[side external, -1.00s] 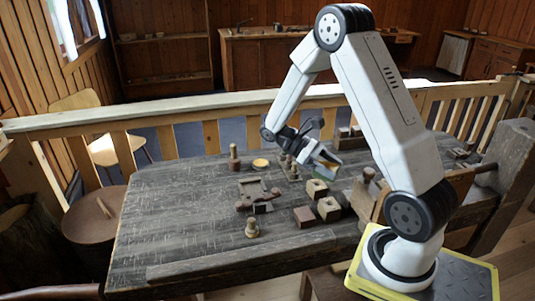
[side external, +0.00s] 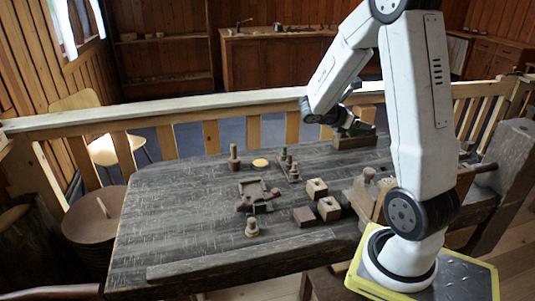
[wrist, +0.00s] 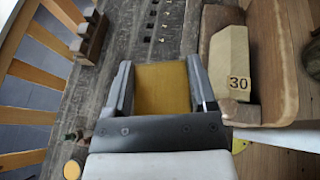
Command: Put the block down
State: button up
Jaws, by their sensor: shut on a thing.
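The block (wrist: 162,88) is a mustard-yellow piece with a flat face, seen in the wrist view between the two grey fingers. My gripper (wrist: 161,85) is shut on it, one finger against each side. In the side external view my gripper (side external: 354,128) is at the back right of the table, by a low wooden box (side external: 355,142). The block cannot be made out in that view. I cannot tell how high it is above the surface.
The dark worktable (side external: 190,220) holds several turned pieces, including a spool (side external: 252,228) and a yellow disc (side external: 260,163). Square blocks with holes (side external: 329,208) stand near the middle right. A piece marked 30 (wrist: 235,75) lies in a wooden tray. The table's left part is clear.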

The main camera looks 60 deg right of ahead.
jog(key=shift+w+d+r+n+t+h, duration=0.25)
jog(key=shift+d+r+n+t, duration=0.3)
jog(key=shift+d+r+t, duration=0.15)
jog(key=shift+w+d+r+n+t+h, duration=0.15)
jog(key=shift+d+r+n+t+h, duration=0.1)
jog(key=shift+d+r+n+t, duration=0.4)
notch_tip(320, 180, down, 16)
jog(key=shift+r, duration=0.25)
jog(key=shift+d, duration=0.1)
jog(key=w+d+f, duration=0.2)
jog(key=d, duration=0.1)
jog(key=w+d+f, duration=0.6)
jog(key=shift+d+f, duration=0.1)
jog(key=shift+d, duration=0.05)
jog(key=shift+w+d+f, duration=0.4)
jog(key=shift+f, duration=0.15)
